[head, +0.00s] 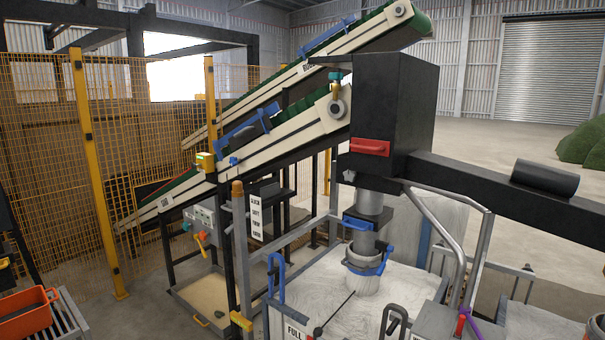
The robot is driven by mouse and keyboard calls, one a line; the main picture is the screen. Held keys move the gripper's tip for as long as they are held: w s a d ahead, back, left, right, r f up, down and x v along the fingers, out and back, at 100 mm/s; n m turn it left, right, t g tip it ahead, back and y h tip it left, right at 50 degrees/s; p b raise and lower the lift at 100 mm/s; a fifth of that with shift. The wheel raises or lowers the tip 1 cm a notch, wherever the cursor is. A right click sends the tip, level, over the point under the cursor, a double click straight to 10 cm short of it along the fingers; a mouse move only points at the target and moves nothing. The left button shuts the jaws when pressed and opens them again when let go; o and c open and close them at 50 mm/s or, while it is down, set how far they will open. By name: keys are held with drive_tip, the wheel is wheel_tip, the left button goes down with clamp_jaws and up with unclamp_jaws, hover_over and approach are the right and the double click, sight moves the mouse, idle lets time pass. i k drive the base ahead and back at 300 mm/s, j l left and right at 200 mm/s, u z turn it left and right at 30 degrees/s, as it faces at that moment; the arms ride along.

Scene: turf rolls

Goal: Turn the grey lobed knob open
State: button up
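A small grey lobed knob (349,176) sits low on the front left edge of the black hopper box (408,105), just below a red handle (370,147). The knob is small in the head view, so I cannot tell its turned position. Below the box, a grey pipe (370,203) runs down to a spout with a blue clamp (366,265), above a large white bag. I do not see my gripper in this view.
A blue slide handle (360,223) crosses the pipe below the knob. Metal frame rails (470,245) stand at the right. A control box (202,218) and inclined conveyors (240,150) lie to the left, with yellow mesh fencing (45,150) beyond. Open floor shows at the back right.

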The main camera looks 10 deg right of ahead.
sight(349, 175)
drive_tip(key=i+j, duration=0.25)
drive_tip(key=i, duration=0.15)
drive_tip(key=i+j+u, duration=0.1)
drive_tip(key=i+j, duration=0.35)
drive_tip(key=i, duration=0.3)
drive_tip(key=i+l+u, duration=0.1)
drive_tip(key=i+l, duration=0.25)
drive_tip(key=i, duration=0.2)
